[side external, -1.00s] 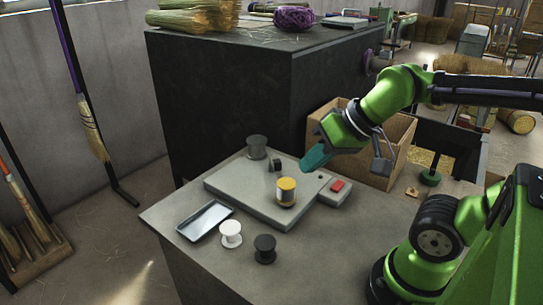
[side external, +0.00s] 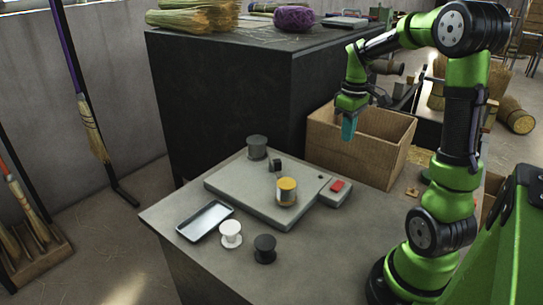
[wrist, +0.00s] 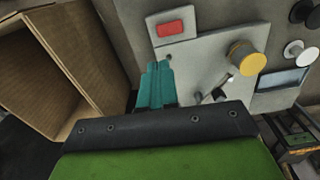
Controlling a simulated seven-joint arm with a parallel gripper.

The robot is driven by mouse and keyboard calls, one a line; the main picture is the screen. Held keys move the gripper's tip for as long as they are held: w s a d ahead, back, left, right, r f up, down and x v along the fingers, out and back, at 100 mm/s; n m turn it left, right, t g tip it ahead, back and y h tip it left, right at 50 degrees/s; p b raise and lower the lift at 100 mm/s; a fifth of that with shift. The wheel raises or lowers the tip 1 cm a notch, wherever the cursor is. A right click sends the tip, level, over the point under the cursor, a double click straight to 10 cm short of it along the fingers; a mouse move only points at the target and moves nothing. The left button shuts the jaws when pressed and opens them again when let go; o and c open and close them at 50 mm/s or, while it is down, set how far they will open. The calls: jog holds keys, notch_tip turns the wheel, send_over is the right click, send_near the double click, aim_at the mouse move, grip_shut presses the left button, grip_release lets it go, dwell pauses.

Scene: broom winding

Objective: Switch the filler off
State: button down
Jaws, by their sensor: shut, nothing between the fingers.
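The filler is a flat grey plate (side external: 236,187) on the bench, with a yellow-topped spool (side external: 287,192) standing on it. At its right end is a small block with a red rectangular switch (side external: 337,186); the red switch also shows at the top of the wrist view (wrist: 170,28). Whether the switch is on or off, I cannot tell.
An open cardboard box (side external: 362,150) stands behind the switch. A white spool (side external: 231,234), a black spool (side external: 265,249) and a shallow tray (side external: 205,221) are at the bench front. A dark grey spool (side external: 257,147) stands at the plate's back left. The bench right of the tray is partly clear.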

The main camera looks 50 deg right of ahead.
aim_at(340, 182)
jog(key=shift+a+n, duration=0.1)
jog(key=shift+n, duration=0.3)
jog(key=shift+f, duration=0.1)
notch_tip(340, 182, down, 14)
jog(key=shift+r, duration=0.1)
dwell(0.4)
jog(key=shift+f, duration=0.2)
dwell(0.4)
